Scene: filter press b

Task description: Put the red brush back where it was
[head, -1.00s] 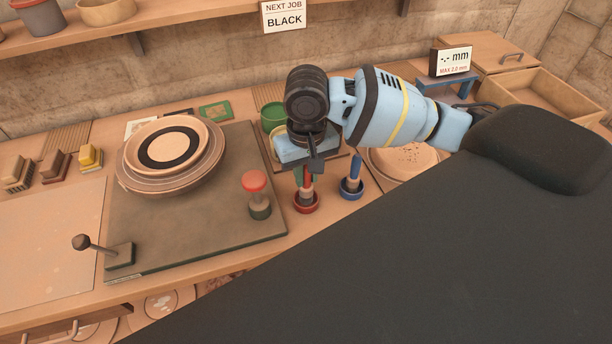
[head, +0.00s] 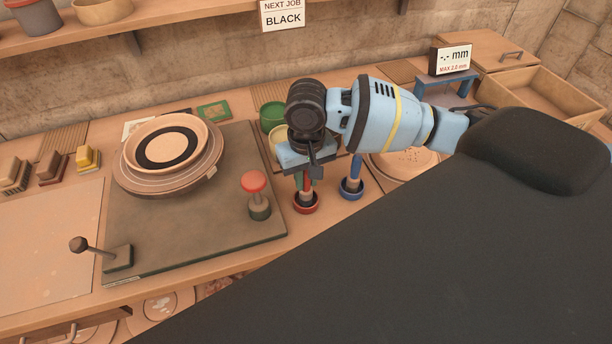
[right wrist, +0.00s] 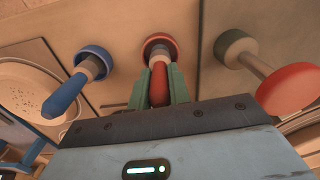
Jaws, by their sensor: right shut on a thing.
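The red brush (head: 307,181) stands roughly upright with its lower end in the red ring-shaped holder (head: 306,205) on the bench. My right gripper (head: 302,180) is shut on the brush's handle from above. In the right wrist view, its green fingers (right wrist: 158,88) close on both sides of the red handle (right wrist: 158,84). The red holder (right wrist: 160,46) is around the brush's far end there. I cannot tell whether the brush touches the holder's bottom. My left gripper is not in view.
A blue brush (head: 355,168) stands in a blue holder (head: 351,190) just right of the red one. A red-topped knob (head: 254,183) stands to the left on the dark plate (head: 190,235). Green (head: 272,115) and pale yellow pots are behind my gripper.

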